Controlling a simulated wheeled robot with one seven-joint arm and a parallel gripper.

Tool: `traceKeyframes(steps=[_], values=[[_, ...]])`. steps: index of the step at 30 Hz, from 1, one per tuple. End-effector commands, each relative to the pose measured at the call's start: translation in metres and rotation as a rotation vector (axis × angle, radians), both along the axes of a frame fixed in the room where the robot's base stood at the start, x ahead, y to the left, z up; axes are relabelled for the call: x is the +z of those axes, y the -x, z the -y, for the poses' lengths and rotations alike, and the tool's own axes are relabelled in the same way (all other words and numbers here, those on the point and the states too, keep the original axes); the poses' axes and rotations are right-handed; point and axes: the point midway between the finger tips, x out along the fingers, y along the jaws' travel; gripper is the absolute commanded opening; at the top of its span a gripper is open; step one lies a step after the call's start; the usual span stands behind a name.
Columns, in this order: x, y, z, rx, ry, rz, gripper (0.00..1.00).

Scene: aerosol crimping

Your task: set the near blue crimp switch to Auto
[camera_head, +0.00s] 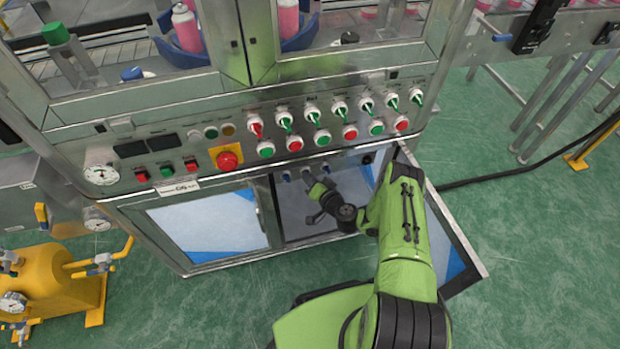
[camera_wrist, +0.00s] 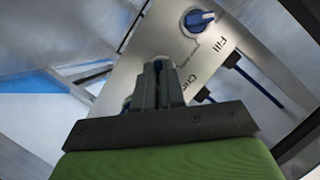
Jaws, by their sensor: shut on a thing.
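My gripper (camera_wrist: 160,68) is shut on a blue knob, the crimp switch (camera_wrist: 163,60), beside a partly hidden label starting "Cri". The fingers cover most of this knob, so its setting cannot be read. Another blue knob (camera_wrist: 199,20), with a white pointer mark, sits beyond it on the same metal panel, beside the label "Fill". In the head view, my gripper (camera_head: 316,191) reaches into the open lower compartment of the machine, just below a row of small blue knobs (camera_head: 286,176).
The compartment's open door (camera_head: 458,255) stands right of my arm. Above is a panel with several red and green switches and buttons (camera_head: 322,138) and a red emergency stop (camera_head: 228,160). Blue rods (camera_wrist: 255,82) show beside the panel. A yellow tank (camera_head: 50,280) stands left.

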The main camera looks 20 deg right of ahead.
Motion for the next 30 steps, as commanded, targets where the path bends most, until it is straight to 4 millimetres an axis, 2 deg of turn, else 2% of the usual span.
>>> traceKeyframes(steps=[14, 30], values=[[0.003, -0.0001, -0.0009, 0.0, 0.079, 0.0, 0.0], [0.006, -0.0001, -0.0049, 0.003, 0.542, 0.002, 0.0]])
